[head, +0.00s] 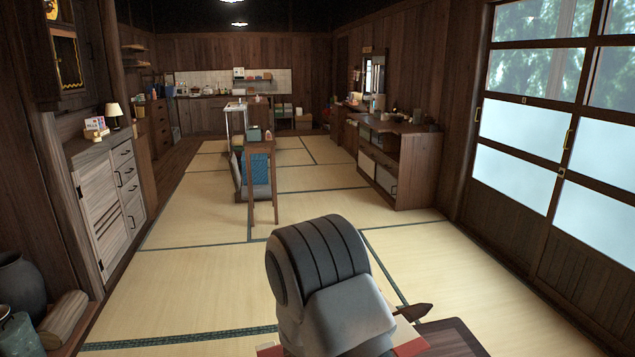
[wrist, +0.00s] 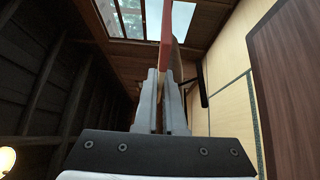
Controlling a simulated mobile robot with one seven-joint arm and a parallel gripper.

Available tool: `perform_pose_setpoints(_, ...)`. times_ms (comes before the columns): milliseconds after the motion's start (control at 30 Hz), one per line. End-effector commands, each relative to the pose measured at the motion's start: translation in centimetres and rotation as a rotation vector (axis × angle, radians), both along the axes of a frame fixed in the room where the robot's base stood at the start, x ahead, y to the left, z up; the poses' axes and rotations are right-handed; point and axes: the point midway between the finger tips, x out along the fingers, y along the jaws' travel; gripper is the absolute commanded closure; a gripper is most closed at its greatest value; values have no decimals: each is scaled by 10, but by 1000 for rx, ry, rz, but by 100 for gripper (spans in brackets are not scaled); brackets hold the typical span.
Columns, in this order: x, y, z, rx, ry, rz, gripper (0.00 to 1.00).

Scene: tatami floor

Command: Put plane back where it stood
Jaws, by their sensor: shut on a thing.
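My gripper (wrist: 165,78) is shut on the plane (wrist: 166,28), seen in the wrist view as a thin red strip rising beyond the fingers, with a dark brown part beside it. In the head view my own arm hides the gripper and most of the held thing. A red edge of the plane (head: 413,347) shows to the right of the arm, and a pointed brown piece (head: 412,312) sticks out there, seemingly part of it. Its full shape cannot be told.
A dark brown flat surface (head: 450,340) lies low at the front right. A narrow wooden stand (head: 261,148) is ahead on the tatami. A cabinet (head: 108,190) with a lamp (head: 114,112) stands left; a wooden desk (head: 400,150) stands right.

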Motion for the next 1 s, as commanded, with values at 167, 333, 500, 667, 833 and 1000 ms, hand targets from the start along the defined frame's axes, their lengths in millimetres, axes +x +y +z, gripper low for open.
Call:
perform_pose_setpoints(167, -1, 0, 36, -2, 5, 72, 100)
perform_pose_setpoints(333, -2, 1, 56, 3, 13, 137, 100)
perform_pose_setpoints(500, -3, 1, 69, 12, 23, 186, 100)
perform_pose_setpoints(667, -4, 2, 73, 19, 29, 211, 100)
perform_pose_setpoints(833, -4, 1, 73, 21, 29, 217, 100)
perform_pose_setpoints(1000, -4, 3, 73, 20, 29, 220, 100)
